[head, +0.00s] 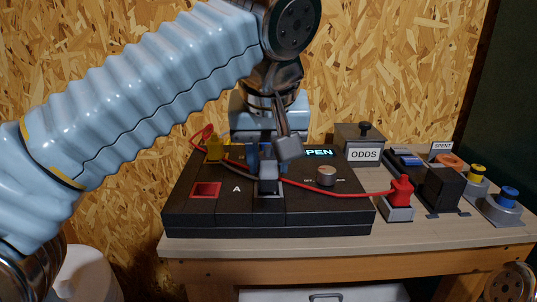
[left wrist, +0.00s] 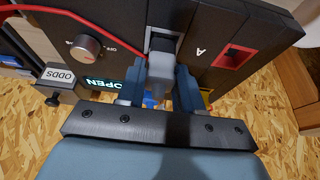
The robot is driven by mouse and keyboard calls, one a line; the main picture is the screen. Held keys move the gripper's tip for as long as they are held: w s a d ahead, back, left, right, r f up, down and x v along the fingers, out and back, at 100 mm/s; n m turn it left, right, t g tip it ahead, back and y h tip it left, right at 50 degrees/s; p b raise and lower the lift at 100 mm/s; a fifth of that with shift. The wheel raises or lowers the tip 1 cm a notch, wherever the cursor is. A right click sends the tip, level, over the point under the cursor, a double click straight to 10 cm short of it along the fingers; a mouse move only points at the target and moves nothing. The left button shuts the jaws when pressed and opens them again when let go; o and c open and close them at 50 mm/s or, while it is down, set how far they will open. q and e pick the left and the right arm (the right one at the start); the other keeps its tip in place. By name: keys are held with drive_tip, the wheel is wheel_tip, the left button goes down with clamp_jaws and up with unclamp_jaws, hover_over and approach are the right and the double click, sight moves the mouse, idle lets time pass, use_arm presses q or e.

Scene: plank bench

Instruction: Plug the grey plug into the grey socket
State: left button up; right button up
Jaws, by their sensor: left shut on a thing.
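The grey plug (head: 268,170) is at the middle of the black panel box, above the grey socket (head: 268,188) near the front edge. In the left wrist view the grey plug (left wrist: 160,72) sits between the two blue fingers of my left gripper (left wrist: 158,88), which is shut on it. The plug is lined up with the grey socket (left wrist: 164,42) and overlaps it in both views. I cannot tell how deep it sits in it. My left gripper (head: 268,156) reaches down from above in the head view. My right gripper is not in view.
A red cable crosses the box to a red plug (head: 401,190). An ODDS box (head: 363,155) and yellow and blue plugs stand to the right.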

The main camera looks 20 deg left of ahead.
use_arm(q)
drive_tip(key=shift+f+b, duration=0.8)
drive_tip(key=shift+f, duration=0.45)
drive_tip(key=o, duration=1.1)
drive_tip(key=shift+s+r, duration=0.1)
drive_tip(key=shift+r, duration=0.3)
drive_tip(key=p+v, duration=0.5)
drive_tip(key=v, duration=0.6)
drive_tip(key=shift+p, duration=0.4)
drive_tip(key=shift+s+d, duration=0.1)
